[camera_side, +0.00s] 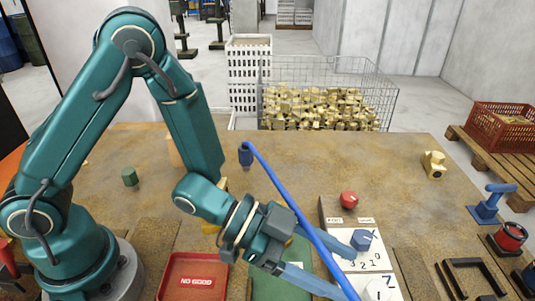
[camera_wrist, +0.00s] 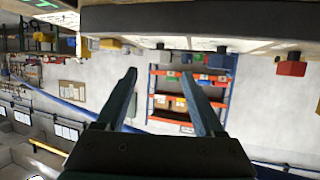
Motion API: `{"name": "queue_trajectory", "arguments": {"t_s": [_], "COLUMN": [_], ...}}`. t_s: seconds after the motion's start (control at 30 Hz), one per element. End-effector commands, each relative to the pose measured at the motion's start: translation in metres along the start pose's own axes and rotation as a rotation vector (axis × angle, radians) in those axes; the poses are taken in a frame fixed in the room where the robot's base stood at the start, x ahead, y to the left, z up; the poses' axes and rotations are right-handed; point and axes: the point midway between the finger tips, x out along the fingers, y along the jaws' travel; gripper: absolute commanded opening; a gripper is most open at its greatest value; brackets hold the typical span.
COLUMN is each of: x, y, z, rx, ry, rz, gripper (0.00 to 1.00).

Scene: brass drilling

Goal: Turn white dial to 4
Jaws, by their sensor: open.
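The white dial (camera_side: 380,289) is on the light panel (camera_side: 338,215) in the side view, low in the picture and partly cut off by its lower edge. A 7 shows near it; its pointer setting is too small to read. A blue dial (camera_side: 362,239) sits above it on the same panel, with digits 3, 2, 1, 0 below it. My gripper (camera_side: 349,275) is open, its two pale blue fingers spread and pointing right, close to the dials. Whether it touches them I cannot tell. The wrist view shows the open fingers (camera_wrist: 158,75) with nothing between them.
A red button (camera_side: 348,199) is at the panel's top. A blue hose (camera_side: 275,178) crosses over the table to the panel. A red tray (camera_side: 193,276) and a green mat (camera_side: 276,285) lie left of the panel.

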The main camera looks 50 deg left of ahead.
Motion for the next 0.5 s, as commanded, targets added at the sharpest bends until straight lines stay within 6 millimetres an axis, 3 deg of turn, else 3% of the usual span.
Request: {"name": "queue_trajectory", "arguments": {"t_s": [0.5], "x": [0.048], "y": [0.002], "z": [0.002], "rx": [-0.002], "ry": [-0.005], "rz": [0.004], "gripper": [0.7]}}
